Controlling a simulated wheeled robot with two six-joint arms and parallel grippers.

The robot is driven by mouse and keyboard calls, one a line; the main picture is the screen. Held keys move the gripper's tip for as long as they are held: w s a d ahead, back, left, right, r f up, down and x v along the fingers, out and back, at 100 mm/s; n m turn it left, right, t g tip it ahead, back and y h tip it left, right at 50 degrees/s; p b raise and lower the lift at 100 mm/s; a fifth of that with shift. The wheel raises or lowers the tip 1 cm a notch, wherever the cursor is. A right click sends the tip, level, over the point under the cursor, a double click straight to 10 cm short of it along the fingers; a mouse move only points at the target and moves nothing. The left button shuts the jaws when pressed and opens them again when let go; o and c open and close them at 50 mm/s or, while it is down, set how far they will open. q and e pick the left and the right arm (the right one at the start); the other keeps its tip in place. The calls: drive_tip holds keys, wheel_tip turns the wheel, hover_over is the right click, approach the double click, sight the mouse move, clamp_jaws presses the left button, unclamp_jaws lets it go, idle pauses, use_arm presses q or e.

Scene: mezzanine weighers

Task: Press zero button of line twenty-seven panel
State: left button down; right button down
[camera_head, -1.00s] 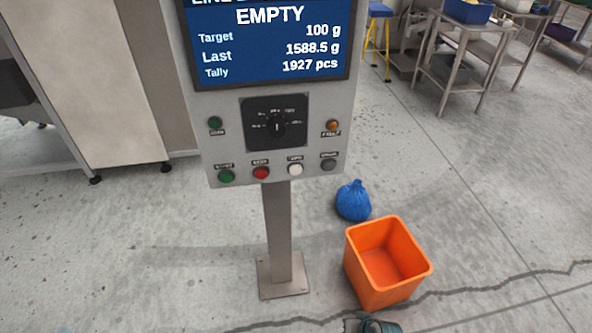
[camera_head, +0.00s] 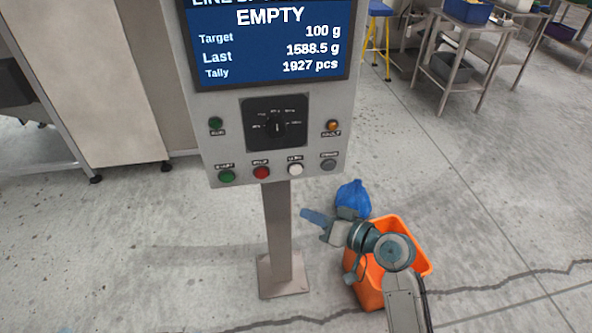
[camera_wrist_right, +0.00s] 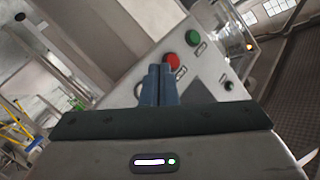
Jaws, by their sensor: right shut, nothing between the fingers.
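The panel (camera_head: 232,151) is a grey box on a post, with a blue screen reading EMPTY; its line heading is cut off at the top. Along its lower edge are a green button (camera_head: 226,176), a red button (camera_head: 261,172), a white button (camera_head: 295,169) whose small label seems to read ZERO, and a grey button (camera_head: 329,165). My right gripper (camera_head: 304,213) is shut and empty, below and apart from the white button. In the right wrist view its fingers (camera_wrist_right: 158,84) partly cover the white button (camera_wrist_right: 138,90), beside the red button (camera_wrist_right: 173,60). My left gripper is out of view.
A black rotary knob (camera_head: 277,127) sits above the buttons, between a green lamp (camera_head: 215,123) and an amber lamp (camera_head: 333,126). An orange bin (camera_head: 368,290) and a blue bag (camera_head: 352,197) stand on the floor below my right arm. The floor left of the post is clear.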

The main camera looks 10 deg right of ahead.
sight(296, 170)
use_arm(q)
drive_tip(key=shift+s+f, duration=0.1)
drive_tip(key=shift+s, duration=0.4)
use_arm(e)
drive_tip(key=r, duration=0.2)
drive_tip(key=shift+s+a+r+y, duration=0.3)
drive_tip(key=shift+r, duration=0.05)
